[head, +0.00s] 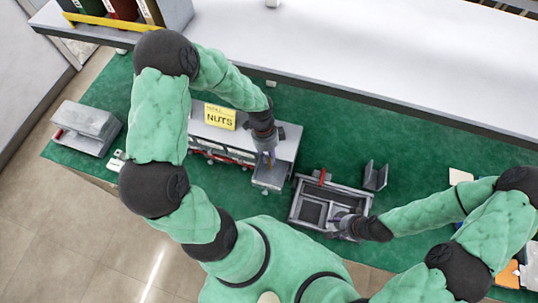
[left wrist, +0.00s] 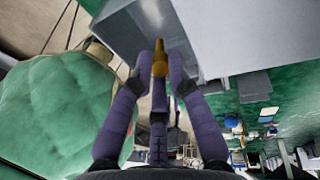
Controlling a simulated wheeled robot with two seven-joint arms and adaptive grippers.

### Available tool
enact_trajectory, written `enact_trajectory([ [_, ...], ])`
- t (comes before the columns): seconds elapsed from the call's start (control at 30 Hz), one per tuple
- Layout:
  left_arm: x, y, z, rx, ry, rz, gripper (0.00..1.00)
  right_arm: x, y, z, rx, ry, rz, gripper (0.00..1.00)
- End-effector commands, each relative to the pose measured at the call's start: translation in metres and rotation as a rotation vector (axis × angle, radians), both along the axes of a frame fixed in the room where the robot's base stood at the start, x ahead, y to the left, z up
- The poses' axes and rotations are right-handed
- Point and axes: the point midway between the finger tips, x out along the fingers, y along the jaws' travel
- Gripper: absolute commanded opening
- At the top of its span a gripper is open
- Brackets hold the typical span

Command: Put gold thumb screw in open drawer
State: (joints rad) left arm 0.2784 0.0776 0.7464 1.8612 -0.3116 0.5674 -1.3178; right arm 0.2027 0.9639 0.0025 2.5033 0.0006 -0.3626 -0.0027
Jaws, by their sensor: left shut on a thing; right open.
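The gold thumb screw (left wrist: 160,60) is between the fingertips of my left gripper (left wrist: 158,78), which is shut on it. In the head view, my left gripper (head: 268,155) points down over the open drawer (head: 270,182), which sticks out from the front of a grey drawer cabinet (head: 285,143). In the left wrist view, the screw appears in front of the grey open drawer (left wrist: 130,38); I cannot tell whether they touch. My right gripper (head: 343,223) is open at the right side of a grey divided tray; its fingertips are hard to make out.
The grey divided tray (head: 298,206) stands right of the cabinet. A yellow NUTS note (head: 220,117) sits on the cabinet top. A grey bracket (head: 375,176) stands behind the tray, and a grey box (head: 88,128) at the far left. The green mat (head: 420,135) is clear at the back right.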

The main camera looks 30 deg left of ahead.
Motion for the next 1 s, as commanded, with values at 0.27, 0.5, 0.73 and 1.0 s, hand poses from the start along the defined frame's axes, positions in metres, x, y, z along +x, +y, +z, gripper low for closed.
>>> enact_trajectory([
  [0.27, 0.0, 0.0, -0.005, 0.0, 0.0, 0.0, 0.0, 0.0, 0.0, -0.004, 0.0, 0.0, 0.0, 0.44],
  [0.5, 0.0, 0.0, -0.005, 0.0, 0.0, 0.0, 0.45, 0.0, 0.0, -0.004, 0.0, 0.0, 0.0, 0.44],
  [0.73, 0.0, 0.0, -0.005, 0.0, 0.0, 0.0, 0.45, 0.0, 0.0, -0.004, 0.0, 0.0, 0.0, 0.44],
  [1.0, 0.003, 0.003, 0.009, 0.001, -0.003, 0.001, 0.45, 0.0, 0.0, -0.004, 0.0, 0.0, 0.0, 0.44],
])
